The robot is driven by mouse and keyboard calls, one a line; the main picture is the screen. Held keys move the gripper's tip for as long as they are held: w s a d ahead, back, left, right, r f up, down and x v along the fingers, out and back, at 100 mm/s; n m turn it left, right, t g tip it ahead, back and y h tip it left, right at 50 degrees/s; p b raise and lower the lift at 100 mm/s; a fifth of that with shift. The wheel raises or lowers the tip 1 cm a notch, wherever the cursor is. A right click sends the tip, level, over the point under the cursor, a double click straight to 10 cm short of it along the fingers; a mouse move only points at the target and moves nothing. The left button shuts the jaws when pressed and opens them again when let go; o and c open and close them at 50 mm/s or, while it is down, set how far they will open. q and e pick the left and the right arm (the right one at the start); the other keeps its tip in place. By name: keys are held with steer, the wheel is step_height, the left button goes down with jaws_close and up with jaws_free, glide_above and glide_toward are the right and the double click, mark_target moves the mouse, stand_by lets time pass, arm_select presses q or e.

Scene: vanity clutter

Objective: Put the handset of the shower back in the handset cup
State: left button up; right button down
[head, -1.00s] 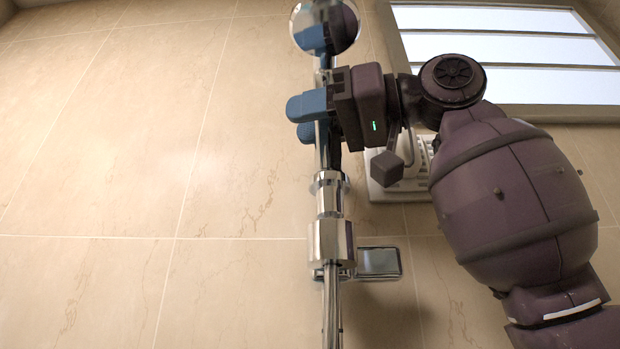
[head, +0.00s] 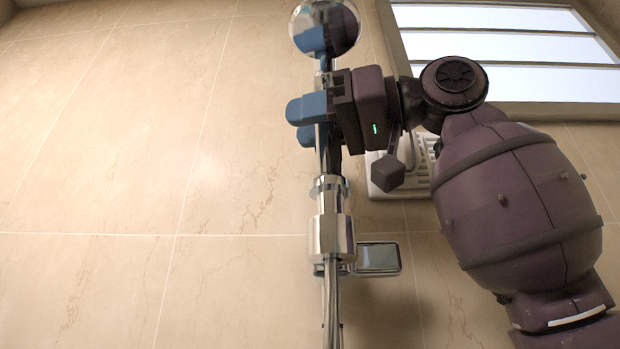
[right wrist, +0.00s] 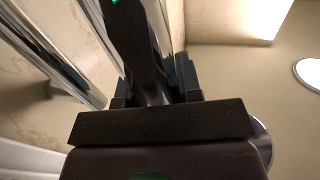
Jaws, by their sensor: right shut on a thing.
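The chrome shower handset (head: 345,22), with its round head at the top, stands upright in the head view. My right gripper (head: 318,120), with blue fingers, is shut around its handle below the head. Straight below the gripper is a chrome fitting that looks like the handset cup (head: 331,237), with a narrower chrome collar on top. The handle's lower end lines up with this fitting. I cannot tell whether it is inside or only in front of it. In the right wrist view the fingers (right wrist: 155,85) clasp a dark and chrome shaft. My left gripper is not in view.
A chrome bar or hose (head: 332,310) runs down below the fitting. A small framed chrome piece (head: 378,258) juts out to its right. A white slatted item (head: 385,190) is behind my right wrist. A window (head: 500,48) is at upper right. The tiled wall at left is clear.

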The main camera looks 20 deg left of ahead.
mark_target(321, 141)
steer(key=shift+f+b, duration=0.35)
steer(key=shift+f, duration=0.2)
steer(key=shift+f+b, duration=0.6)
steer(key=shift+f, duration=0.35)
steer(key=c, duration=0.7)
jaws_free()
steer(key=shift+w+d, duration=0.1)
steer(key=shift+d, duration=0.55)
steer(key=d+b, duration=0.1)
steer(key=d, duration=0.8)
steer(key=shift+w+d+f, duration=0.1)
steer(key=shift+d, duration=0.2)
